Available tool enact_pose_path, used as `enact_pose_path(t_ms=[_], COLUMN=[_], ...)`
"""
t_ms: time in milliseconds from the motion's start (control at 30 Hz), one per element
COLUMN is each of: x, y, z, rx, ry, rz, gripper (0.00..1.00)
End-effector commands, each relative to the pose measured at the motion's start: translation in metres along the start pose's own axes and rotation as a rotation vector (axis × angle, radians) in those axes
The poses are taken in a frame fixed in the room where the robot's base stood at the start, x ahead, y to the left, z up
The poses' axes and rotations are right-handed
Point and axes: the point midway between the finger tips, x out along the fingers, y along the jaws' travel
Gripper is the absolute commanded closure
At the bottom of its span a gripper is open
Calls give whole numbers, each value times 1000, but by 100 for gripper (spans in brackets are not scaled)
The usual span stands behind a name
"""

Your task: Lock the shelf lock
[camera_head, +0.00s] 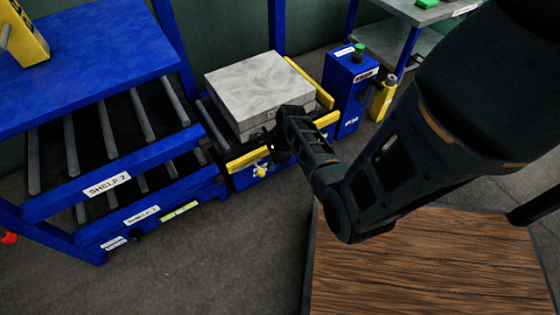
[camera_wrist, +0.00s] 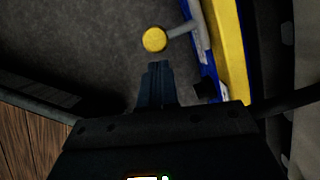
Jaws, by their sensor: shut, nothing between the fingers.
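A yellow round knob (camera_wrist: 154,39) on a short grey lever (camera_wrist: 181,30) sticks out from a blue and yellow frame in the wrist view. It also shows in the head view (camera_head: 259,172), low on the front of the blue press-side unit. The frames do not make certain that this is the shelf lock. My gripper (camera_wrist: 158,66) is shut and empty, its fingertips close to the knob with a small gap in the picture. In the head view my gripper (camera_head: 277,150) is at the unit's front edge; my wrist hides part of that front.
A grey slab (camera_head: 262,84) lies on the unit behind my gripper. A blue roller rack with SHELF 2 (camera_head: 107,185) and SHELF 1 (camera_head: 141,214) labels stands left. A blue control box (camera_head: 350,100) stands right. A wooden top (camera_head: 430,265) is in front; floor between is clear.

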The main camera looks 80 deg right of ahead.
Motion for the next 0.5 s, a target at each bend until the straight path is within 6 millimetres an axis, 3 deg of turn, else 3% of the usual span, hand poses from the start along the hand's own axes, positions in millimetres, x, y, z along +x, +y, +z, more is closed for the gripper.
enact_pose_path(t_ms=[500], x=[1], y=[1], z=[10], rx=[-2], ry=[0], rz=[1], gripper=[100])
